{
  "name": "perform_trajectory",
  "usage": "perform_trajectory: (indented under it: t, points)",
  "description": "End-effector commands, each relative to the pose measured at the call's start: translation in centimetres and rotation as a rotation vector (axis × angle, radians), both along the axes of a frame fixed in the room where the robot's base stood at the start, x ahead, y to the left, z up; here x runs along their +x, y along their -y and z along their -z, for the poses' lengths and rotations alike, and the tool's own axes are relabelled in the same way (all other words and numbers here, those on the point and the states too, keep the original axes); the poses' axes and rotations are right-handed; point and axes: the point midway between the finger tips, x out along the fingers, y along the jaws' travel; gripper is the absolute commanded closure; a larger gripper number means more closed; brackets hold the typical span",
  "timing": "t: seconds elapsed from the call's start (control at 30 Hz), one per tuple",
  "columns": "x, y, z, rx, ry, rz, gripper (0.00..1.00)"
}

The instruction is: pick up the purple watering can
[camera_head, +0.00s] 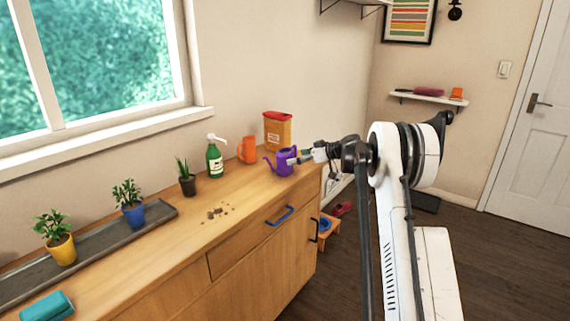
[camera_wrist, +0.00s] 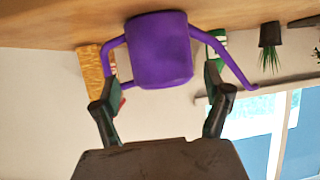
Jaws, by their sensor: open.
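The purple watering can (camera_head: 281,162) stands upright on the wooden counter near its right end, with its spout to the left and its handle to the right. My gripper (camera_head: 298,157) reaches in from the right, close to the handle side of the can. In the wrist view the picture is upside down and the can (camera_wrist: 160,50) fills the upper middle. My open gripper (camera_wrist: 163,95) has one finger on each side of the can's outline there, with the can's body beyond the fingertips. Whether a finger touches the handle or spout I cannot tell.
An orange can (camera_head: 247,150), a green pump bottle (camera_head: 214,160) and a red-topped orange container (camera_head: 278,131) stand behind and left. A small dark-potted plant (camera_head: 187,184) and brown crumbs (camera_head: 217,213) lie farther left. The counter's front (camera_head: 255,199) is clear.

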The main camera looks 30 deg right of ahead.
Motion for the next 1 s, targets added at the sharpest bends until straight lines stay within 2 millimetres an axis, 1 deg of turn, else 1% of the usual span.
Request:
perform_trajectory:
  t: [0.1,0.37,0.6,0.7,0.93,0.97,1.0]
  points:
    - [1.0,-0.7,0.5,0.0,0.0,-0.001,0.19]
    - [1.9,-1.3,1.1,0.0,0.0,-0.001,0.19]
    - [4.2,-3.0,2.6,-0.001,-0.001,-0.002,0.19]
    - [5.0,-3.5,2.9,0.0,0.0,0.0,0.19]
    - [5.2,-3.5,2.9,0.001,-0.001,0.0,0.19]
    - [5.2,-3.5,2.9,0.001,-0.001,0.0,0.22]
    - [5.2,-3.5,2.9,0.001,-0.001,0.0,0.27]
